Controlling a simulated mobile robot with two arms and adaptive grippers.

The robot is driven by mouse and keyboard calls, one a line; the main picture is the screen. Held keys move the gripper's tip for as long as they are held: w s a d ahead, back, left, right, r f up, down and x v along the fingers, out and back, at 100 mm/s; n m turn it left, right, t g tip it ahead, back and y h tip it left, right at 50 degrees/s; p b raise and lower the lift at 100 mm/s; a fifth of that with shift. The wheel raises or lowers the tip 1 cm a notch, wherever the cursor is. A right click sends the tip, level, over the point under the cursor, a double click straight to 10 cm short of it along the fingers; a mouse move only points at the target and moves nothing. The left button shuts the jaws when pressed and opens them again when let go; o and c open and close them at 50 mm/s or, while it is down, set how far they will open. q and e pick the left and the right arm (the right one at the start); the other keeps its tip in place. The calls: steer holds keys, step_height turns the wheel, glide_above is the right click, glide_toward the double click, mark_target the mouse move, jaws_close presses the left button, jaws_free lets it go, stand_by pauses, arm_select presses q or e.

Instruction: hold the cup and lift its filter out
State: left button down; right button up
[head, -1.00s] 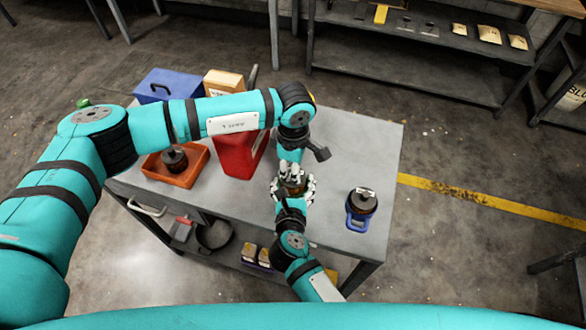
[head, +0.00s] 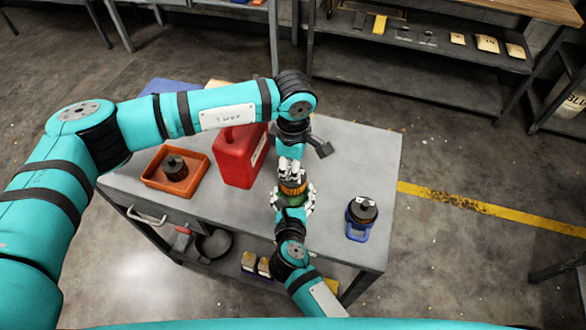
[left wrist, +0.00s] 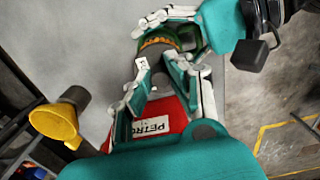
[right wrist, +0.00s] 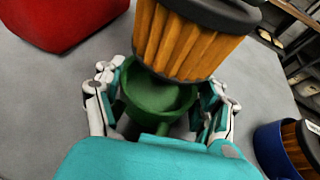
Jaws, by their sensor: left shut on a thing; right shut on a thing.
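The green cup (right wrist: 158,98) stands between the fingers of my right gripper (right wrist: 160,100), which is shut on it; it also shows in the head view (head: 291,203). The orange pleated filter (right wrist: 180,42) with black end caps is above the cup, slightly tilted in the right wrist view. Its lower end is around the cup's rim, and part of the cup's inside shows. My left gripper (left wrist: 160,70) is shut on the filter's upper end from above; the filter's orange side shows in the left wrist view (left wrist: 158,41).
A red petrol can (head: 240,158) stands close left of the grippers. An orange tray (head: 150,181) with a dark filter is farther left. A blue cup (head: 357,232) holding another filter stands right. A yellow funnel (left wrist: 58,120) shows in the left wrist view. The tabletop (head: 365,160) is clear at back right.

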steer(key=o, duration=1.3)
steer(key=v, duration=1.2)
steer(key=shift+d, duration=0.1)
steer(key=shift+s+f, duration=0.1)
steer(key=shift+s, duration=0.05)
